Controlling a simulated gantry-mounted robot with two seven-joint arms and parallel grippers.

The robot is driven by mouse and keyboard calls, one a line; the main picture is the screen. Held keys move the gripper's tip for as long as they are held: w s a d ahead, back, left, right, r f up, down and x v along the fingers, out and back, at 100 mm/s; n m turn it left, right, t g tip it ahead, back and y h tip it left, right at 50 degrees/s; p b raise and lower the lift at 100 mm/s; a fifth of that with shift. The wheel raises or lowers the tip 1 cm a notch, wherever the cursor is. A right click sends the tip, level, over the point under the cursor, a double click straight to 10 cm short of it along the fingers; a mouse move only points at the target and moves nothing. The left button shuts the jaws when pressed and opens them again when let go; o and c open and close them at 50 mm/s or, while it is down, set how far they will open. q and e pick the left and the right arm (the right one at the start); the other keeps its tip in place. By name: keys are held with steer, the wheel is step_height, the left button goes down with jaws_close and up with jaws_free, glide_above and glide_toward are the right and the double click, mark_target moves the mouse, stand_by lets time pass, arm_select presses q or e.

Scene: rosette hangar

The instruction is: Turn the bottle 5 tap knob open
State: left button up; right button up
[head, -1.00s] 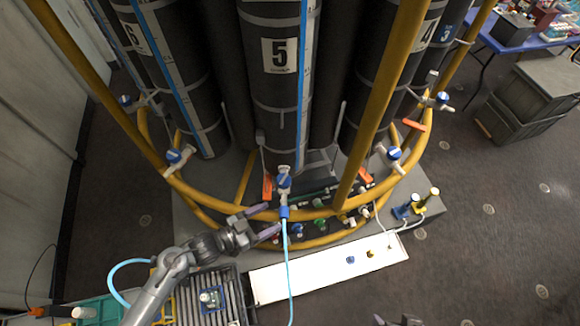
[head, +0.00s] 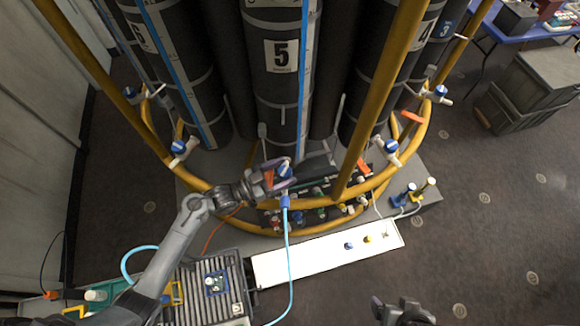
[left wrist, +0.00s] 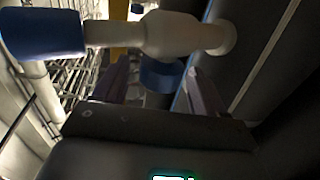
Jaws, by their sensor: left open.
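Bottle 5 (head: 284,90) is the dark cylinder with the "5" label in the middle of the head view. Its tap has a blue knob (head: 286,171) above the yellow ring rail, with a blue hose fitting (head: 285,201) below it. My left gripper (head: 281,175) is open at the tap, its fingers on either side of the knob. In the left wrist view the blue knob (left wrist: 160,75) shows between the two fingertips, below the white tap body (left wrist: 170,35). I cannot tell whether the fingers touch it. My right gripper (head: 394,308) is open and empty at the bottom edge.
The yellow rail (head: 230,197) curves around the bottles, with a slanting yellow post (head: 372,105) right of bottle 5. Other blue-knobbed taps sit along the rail. A light blue hose (head: 287,260) hangs over the white board (head: 325,254). A ribbed grey case (head: 205,292) lies at lower left.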

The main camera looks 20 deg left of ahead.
arm_select(q)
steer(key=shift+x, duration=1.4)
steer(key=shift+c, duration=0.4)
steer(key=c, duration=0.9)
steer(key=shift+r+n+t+y+p, duration=0.2)
steer(key=shift+n+t+y+p, duration=0.6)
steer(key=shift+y+p, duration=0.25)
steer(key=shift+w+a+f+n+t+y+p, duration=0.15)
steer(key=shift+n+t+y+p, duration=0.3)
steer(key=shift+n+y, duration=0.35)
steer(key=shift+y, duration=0.25)
steer(key=o, duration=1)
steer(key=shift+a, duration=0.1)
